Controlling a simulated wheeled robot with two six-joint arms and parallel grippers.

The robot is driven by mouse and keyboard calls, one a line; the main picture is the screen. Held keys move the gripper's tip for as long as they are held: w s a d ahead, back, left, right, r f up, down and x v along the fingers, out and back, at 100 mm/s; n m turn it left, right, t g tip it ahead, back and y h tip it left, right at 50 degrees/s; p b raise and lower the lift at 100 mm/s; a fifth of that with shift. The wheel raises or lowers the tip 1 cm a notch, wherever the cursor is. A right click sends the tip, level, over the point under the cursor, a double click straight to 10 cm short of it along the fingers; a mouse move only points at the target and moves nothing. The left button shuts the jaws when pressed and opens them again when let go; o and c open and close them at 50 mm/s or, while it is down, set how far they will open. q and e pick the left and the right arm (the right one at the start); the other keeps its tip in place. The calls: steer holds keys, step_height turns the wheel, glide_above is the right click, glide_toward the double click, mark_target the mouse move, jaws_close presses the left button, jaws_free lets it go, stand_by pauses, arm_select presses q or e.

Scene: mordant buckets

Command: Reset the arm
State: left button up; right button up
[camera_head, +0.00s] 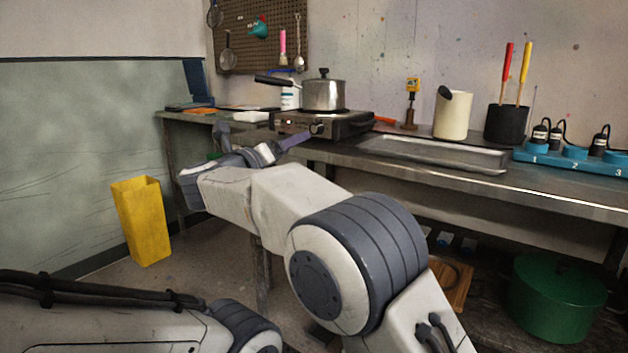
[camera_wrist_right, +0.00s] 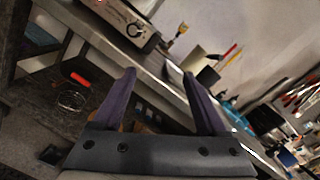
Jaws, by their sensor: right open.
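My right arm reaches from the lower right across the middle of the head view. Its right gripper (camera_head: 262,143) is at the front edge of the metal bench, left of and below the hot plate knob. In the right wrist view the right gripper (camera_wrist_right: 162,95) has its two purple fingers spread wide with nothing between them. Part of my left arm lies along the lower left of the head view. My left gripper is out of view.
A steel pot (camera_head: 323,95) sits on the hot plate (camera_head: 340,124) behind the gripper. A tray (camera_head: 430,154), cream jug (camera_head: 453,115) and black holder (camera_head: 505,124) stand further right on the bench (camera_head: 570,190). A yellow bin (camera_head: 142,222) and green pot (camera_head: 556,300) are low down.

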steer(key=w+d+f+n+t+y, duration=0.15)
steer(key=n+y, duration=0.25)
steer(key=n, duration=0.4)
steer(key=w+d+f+n+t+y, duration=0.1)
steer(key=w+d+f+n+y, duration=0.2)
steer(key=n, duration=0.4)
steer(key=s+d+f+n+g+y, duration=0.2)
steer(key=s+d+f+n+g, duration=0.15)
steer(key=f+n, duration=0.3)
steer(key=s+d+f+n+g+y, duration=0.25)
steer(key=s+f+n, duration=0.2)
steer(key=f, duration=0.25)
steer(key=s+d+f+n+g+h, duration=0.1)
steer(key=s+d+f+n+g, duration=0.25)
steer(key=s+f, duration=0.4)
steer(key=s+d+f+n+g, duration=0.3)
steer(key=s+d+f, duration=0.15)
steer(key=s, duration=0.55)
steer(key=s+d+f+n+g+h, duration=0.1)
steer(key=s+d+f+n+g, duration=0.3)
steer(key=s, duration=0.5)
steer(key=s+a+r+n+g+y+p, duration=0.1)
steer(key=s+a+r+n, duration=0.2)
steer(key=s+a, duration=0.35)
steer(key=s+a+r+n+g, duration=0.1)
steer(key=s+a+r+n, duration=0.25)
steer(key=s+a, duration=0.3)
step_height(320, 180, up, 37)
steer(key=p, duration=3.7)
steer(key=shift+d, duration=0.15)
